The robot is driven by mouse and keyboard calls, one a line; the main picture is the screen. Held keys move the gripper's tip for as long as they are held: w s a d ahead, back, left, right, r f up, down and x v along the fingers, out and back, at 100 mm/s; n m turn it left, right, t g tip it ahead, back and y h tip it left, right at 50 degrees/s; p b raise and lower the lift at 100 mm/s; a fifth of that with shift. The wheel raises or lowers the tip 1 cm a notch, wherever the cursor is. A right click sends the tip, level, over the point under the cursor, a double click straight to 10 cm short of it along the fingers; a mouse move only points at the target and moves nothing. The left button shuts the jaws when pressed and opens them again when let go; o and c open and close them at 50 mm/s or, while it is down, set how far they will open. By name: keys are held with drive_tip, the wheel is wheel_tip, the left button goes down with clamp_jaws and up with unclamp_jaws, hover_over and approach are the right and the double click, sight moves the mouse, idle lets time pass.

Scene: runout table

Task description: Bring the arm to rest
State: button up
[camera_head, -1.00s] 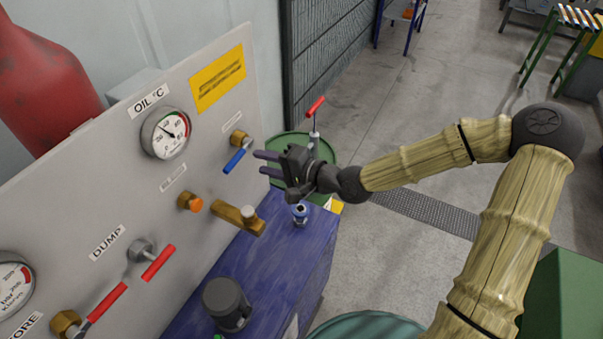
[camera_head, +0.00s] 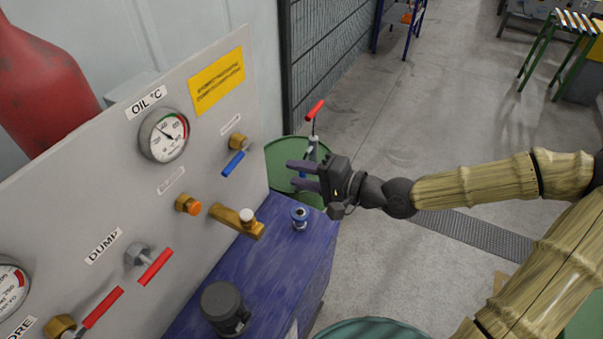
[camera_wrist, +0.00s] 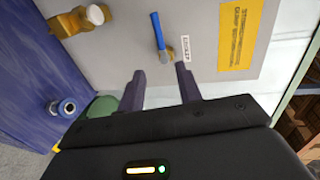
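My gripper (camera_head: 303,175) is in front of the grey panel (camera_head: 205,140), to the right of the blue-handled valve (camera_head: 233,163) and apart from it. Its two purple-grey fingers point left toward the panel. In the wrist view my gripper (camera_wrist: 160,88) has its fingers spread with a gap between them, and nothing is held. The blue handle (camera_wrist: 158,32) shows beyond the fingers there, with clear space between. My arm reaches in from the right, bent at the elbow near the picture's right edge.
A blue bench (camera_head: 255,265) stands below the panel with a blue-topped fitting (camera_head: 299,215) and a dark cylinder (camera_head: 225,305) on it. A green drum (camera_head: 280,160) and a red-handled tool (camera_head: 314,110) are behind my gripper. The floor (camera_head: 400,260) to the right is open.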

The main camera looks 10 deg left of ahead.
idle(0.3)
drive_tip(key=s+d+f+n+g+h, duration=0.1)
drive_tip(key=s+d+f+n+h, duration=0.1)
drive_tip(key=d+f+h, duration=0.4)
drive_tip(key=s+d+f+n+g+h, duration=0.1)
drive_tip(key=s+d+f+g+h, duration=0.2)
drive_tip(key=f, duration=0.6)
drive_tip(key=s+d+r+n+t+h, duration=0.1)
drive_tip(key=s+d+r+h, duration=0.2)
drive_tip(key=d, duration=1)
wheel_tip(320, 180, up, 6)
drive_tip(key=h, duration=0.3)
drive_tip(key=shift+f, duration=0.2)
drive_tip(key=shift+s+d, duration=0.1)
